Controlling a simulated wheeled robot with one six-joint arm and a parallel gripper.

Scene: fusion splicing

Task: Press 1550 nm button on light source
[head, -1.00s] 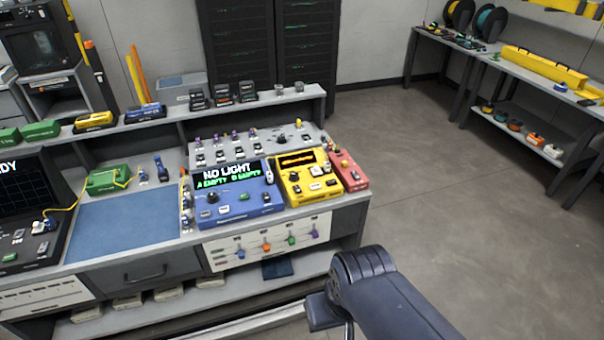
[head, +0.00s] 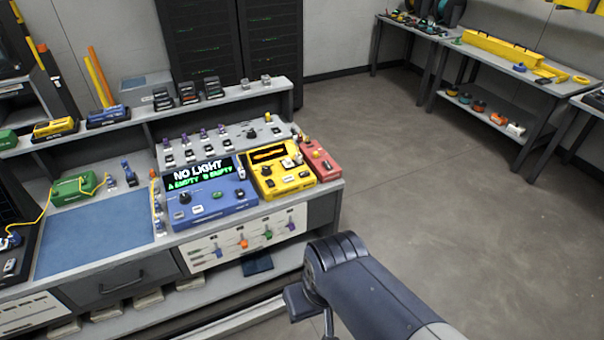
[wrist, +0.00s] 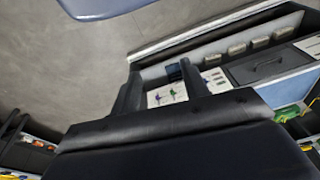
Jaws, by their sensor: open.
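A blue device (head: 211,199) on the bench shows "NO LIGHT" and "A EMPTY B EMPTY" on its screen. To its right stand a yellow device (head: 283,178) with a dark display and several buttons, and a small red device (head: 321,161). Their button labels are too small to read, so I cannot tell which is the light source or which button is 1550 nm. My gripper (wrist: 158,80) shows in the wrist view with its two dark fingers apart and nothing between them. In the head view only my arm shows, in front of the bench; the gripper is hidden there.
A grey panel with switches (head: 221,141) stands behind the devices. A blue mat (head: 95,232) and a green device (head: 75,189) lie to the left. A drawer (head: 118,284) and open lower shelf are below. Open floor (head: 440,210) lies right of the bench.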

